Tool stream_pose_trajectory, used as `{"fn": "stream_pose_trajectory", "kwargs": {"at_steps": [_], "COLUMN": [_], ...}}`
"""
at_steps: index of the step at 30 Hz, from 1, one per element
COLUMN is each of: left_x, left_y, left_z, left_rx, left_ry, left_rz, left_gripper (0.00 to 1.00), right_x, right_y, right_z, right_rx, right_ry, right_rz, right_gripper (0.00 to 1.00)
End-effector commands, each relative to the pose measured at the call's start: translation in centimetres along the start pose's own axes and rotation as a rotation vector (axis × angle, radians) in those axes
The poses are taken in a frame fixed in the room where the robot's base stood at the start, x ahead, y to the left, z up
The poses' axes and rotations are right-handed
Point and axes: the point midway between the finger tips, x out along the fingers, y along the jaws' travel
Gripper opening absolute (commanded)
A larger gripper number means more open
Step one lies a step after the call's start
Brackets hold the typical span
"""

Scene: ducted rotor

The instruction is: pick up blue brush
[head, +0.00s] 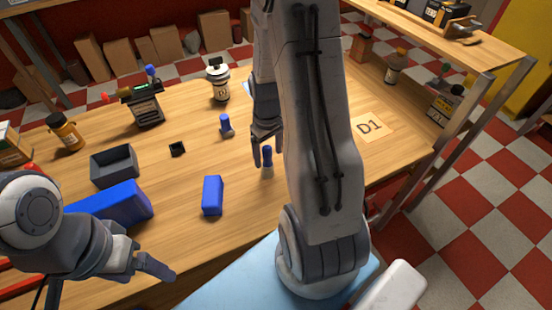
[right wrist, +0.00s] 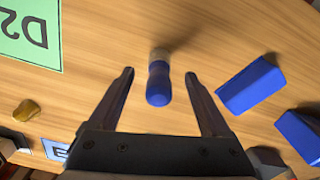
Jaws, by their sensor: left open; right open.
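A small blue brush (head: 267,161) with a pale grey lower end stands on the wooden table in the head view, right by my right gripper (head: 267,154). A similar blue-topped piece (head: 226,124) stands farther back on the left. In the right wrist view, a blue brush (right wrist: 158,84) shows between the two spread fingers of my right gripper (right wrist: 160,76), with gaps on both sides. The right gripper is open and holds nothing. My left gripper (head: 155,259) is open and empty near the table's front edge, away from the brush.
A blue block (head: 212,196) and a larger blue box (head: 118,203) lie left of the brush. A D1 card (head: 371,127) lies right of my arm.

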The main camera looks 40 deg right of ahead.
Motion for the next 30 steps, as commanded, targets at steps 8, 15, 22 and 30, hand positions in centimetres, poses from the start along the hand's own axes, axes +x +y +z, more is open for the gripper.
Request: {"fn": "stream_pose_trajectory", "kwargs": {"at_steps": [8,15,22,30], "left_x": [-0.6,-0.5,-0.5,-0.5], "left_y": [0.0,0.0,0.0,0.0], "left_z": [0.0,0.0,0.0,0.0], "left_rx": [0.0,0.0,0.0,0.0], "left_ry": [0.0,0.0,0.0,0.0], "left_rz": [0.0,0.0,0.0,0.0], "left_gripper": [0.82,0.82,0.82,0.82], "right_x": [3.5,5.3,5.3,5.2], "right_y": [0.1,0.1,0.1,0.1], "right_z": [0.0,-0.1,-0.1,-0.1], "right_rx": [0.0,0.0,0.0,0.0], "right_ry": [-0.004,0.0,0.001,0.001], "right_rz": [-0.002,0.001,0.001,0.001], "right_gripper": [0.82,0.82,0.59,0.0]}}
